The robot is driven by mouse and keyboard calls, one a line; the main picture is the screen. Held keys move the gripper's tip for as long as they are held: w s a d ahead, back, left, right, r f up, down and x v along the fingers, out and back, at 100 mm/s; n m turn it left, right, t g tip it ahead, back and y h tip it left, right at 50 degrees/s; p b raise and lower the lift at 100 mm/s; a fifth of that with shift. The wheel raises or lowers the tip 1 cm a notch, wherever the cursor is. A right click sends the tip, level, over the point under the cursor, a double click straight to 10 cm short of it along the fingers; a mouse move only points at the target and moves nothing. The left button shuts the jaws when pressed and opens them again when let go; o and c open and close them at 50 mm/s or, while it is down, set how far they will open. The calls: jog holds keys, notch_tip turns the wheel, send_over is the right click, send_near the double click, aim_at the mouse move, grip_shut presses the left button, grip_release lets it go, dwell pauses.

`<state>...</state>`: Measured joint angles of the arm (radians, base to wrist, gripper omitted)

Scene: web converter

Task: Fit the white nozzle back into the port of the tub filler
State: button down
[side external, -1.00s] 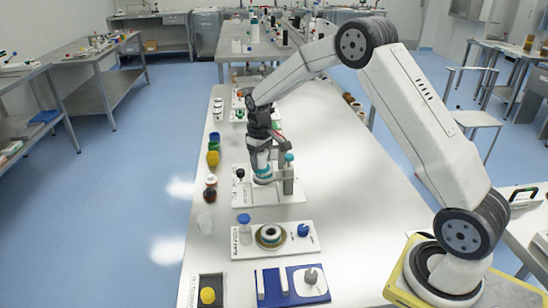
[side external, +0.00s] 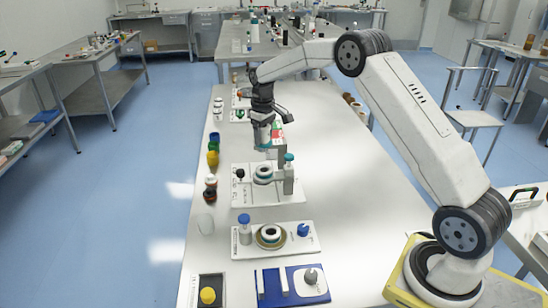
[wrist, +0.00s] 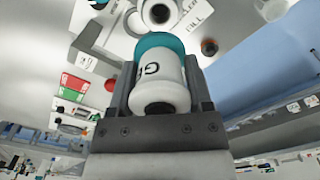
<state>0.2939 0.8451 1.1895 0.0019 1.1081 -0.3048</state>
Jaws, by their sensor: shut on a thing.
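My gripper (side external: 262,124) is shut on a white cylinder with a teal end (side external: 263,138). In the wrist view, the cylinder (wrist: 160,82) sits between the two jaws, its teal end pointing away from my palm and part of a dark letter on its side. I cannot tell for sure that it is the nozzle. The tub filler (side external: 268,194) is a white board below my gripper, with a round white ring with a dark centre (side external: 263,174) on it. A grey post with a teal top (side external: 288,172) stands to the ring's right. The cylinder is held above the filler, apart from the ring.
A black knob (side external: 240,174) stands at the filler's left. A second white board (side external: 275,249) with a round dish and blue-capped bottle is nearer the camera. Yellow and dark jars (side external: 212,159) line the left table edge.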

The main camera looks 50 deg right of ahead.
aim_at(264, 151)
jog(key=shift+f, duration=0.1)
jog(key=shift+f, duration=2.65)
jog(key=shift+f, duration=1.95)
dwell(1.0)
grip_release()
jog(key=shift+r, duration=0.15)
notch_tip(264, 151, up, 7)
jog(key=shift+f, duration=0.1)
jog(key=shift+r, duration=0.4)
dwell(0.7)
